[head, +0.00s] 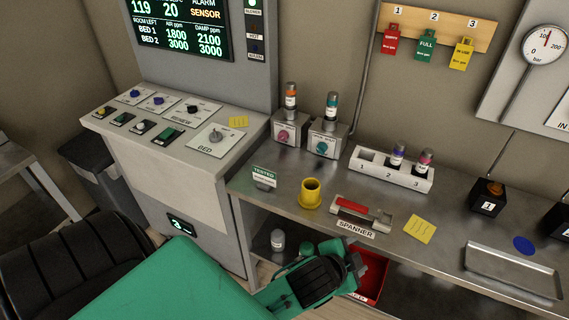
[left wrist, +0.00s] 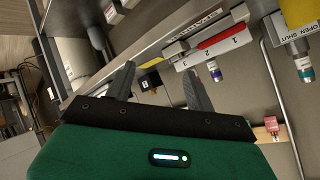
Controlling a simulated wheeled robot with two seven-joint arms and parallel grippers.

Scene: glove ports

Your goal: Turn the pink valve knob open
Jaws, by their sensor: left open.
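In the head view, the pink valve knob (head: 283,136) is on the front of a small grey box, below an orange-banded vial. A matching box with a teal knob (head: 322,147) stands to its right. I cannot make out the knob's marking or how far it is turned. My left gripper (head: 355,262) is open and empty, low at the bench's front edge, in front of and below the knob and well apart from it. Its two fingers (left wrist: 157,88) also show apart in the left wrist view, with nothing between them. I do not see the pink knob there.
On the bench are a yellow cup (head: 310,194), a green TESTED sign (head: 264,178), a spanner tray (head: 362,213), a numbered vial rack (head: 392,170) and a metal tray (head: 513,273). A control console (head: 180,150) stands at left. A red bin (head: 371,277) is below the bench.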

